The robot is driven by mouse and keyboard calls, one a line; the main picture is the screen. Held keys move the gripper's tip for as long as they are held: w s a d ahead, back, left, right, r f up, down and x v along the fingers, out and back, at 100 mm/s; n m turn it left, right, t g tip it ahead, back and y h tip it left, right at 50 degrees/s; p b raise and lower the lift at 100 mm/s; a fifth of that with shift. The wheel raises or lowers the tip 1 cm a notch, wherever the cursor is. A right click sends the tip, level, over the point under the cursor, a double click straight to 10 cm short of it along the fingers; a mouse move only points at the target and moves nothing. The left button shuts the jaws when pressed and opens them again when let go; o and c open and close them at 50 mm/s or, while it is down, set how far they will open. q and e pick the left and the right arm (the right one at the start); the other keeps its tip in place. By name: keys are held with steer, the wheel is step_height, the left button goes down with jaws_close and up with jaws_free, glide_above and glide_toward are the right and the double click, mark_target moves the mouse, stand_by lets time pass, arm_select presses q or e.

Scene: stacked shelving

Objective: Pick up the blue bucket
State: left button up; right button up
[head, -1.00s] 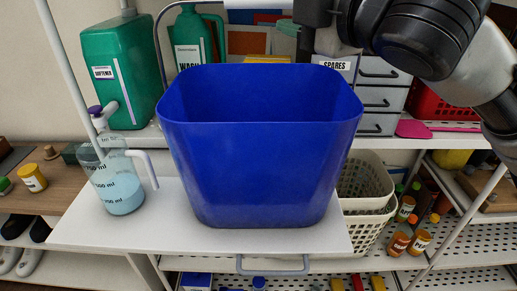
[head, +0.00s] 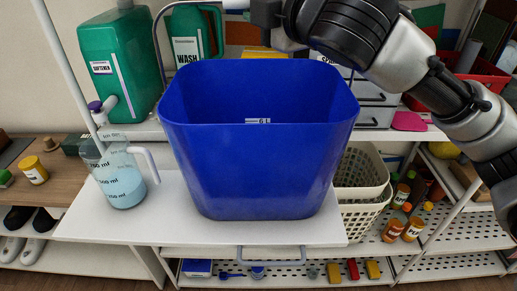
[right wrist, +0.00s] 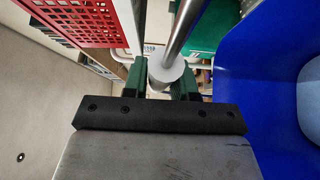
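The blue bucket (head: 262,170) stands upright on a white board in the head view. It looks empty, with a volume mark on its inner wall. Its raised handle has a white grip (head: 236,4), partly cut off at the top edge. My right gripper (head: 266,12) is at the handle's top, over the bucket. In the right wrist view the two dark green fingers (right wrist: 160,82) are on either side of the grey-white grip (right wrist: 166,76); whether they press on it is unclear. The bucket's blue wall (right wrist: 245,70) shows at right. My left gripper is not in view.
A measuring jug (head: 118,178) with blue liquid stands left of the bucket on the white board (head: 200,233). Green jugs (head: 118,65) stand behind. A cream basket (head: 362,208) is right of the board. Shelves with small bottles lie lower right.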

jaws_close()
stand_by(1.0)
steer(key=shift+r, duration=0.3)
